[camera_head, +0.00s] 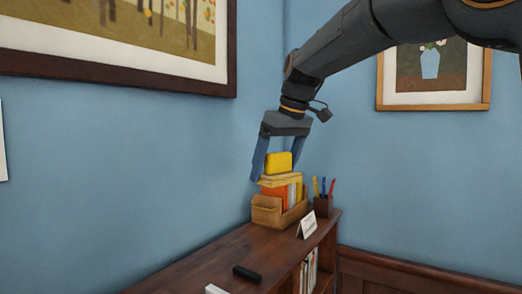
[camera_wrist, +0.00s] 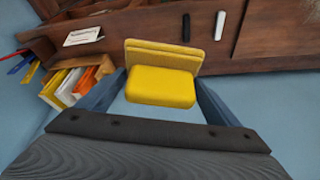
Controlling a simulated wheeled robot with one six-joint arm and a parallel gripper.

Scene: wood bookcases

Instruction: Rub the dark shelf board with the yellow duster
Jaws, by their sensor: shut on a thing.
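The yellow duster (camera_head: 279,162) is a bright yellow block with a paler, flat yellow layer under it. My gripper (camera_head: 275,175) points down and is shut on the duster, with a blue-grey finger at each side. In the wrist view the duster (camera_wrist: 160,86) sits between the fingers, and its flat layer (camera_wrist: 163,55) shows beyond it. The dark shelf board (camera_head: 215,262) is the reddish-brown top of the bookcase; it also shows in the wrist view (camera_wrist: 272,42). The duster appears held above the board; the exact gap is unclear.
A tan box of books (camera_head: 268,213) stands at the board's far end, behind the duster in the head view. Near it are a pen cup (camera_head: 322,206) and a white card (camera_head: 307,224). A black item (camera_head: 247,273) and a white item (camera_head: 216,289) lie nearer. Blue walls border the board.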

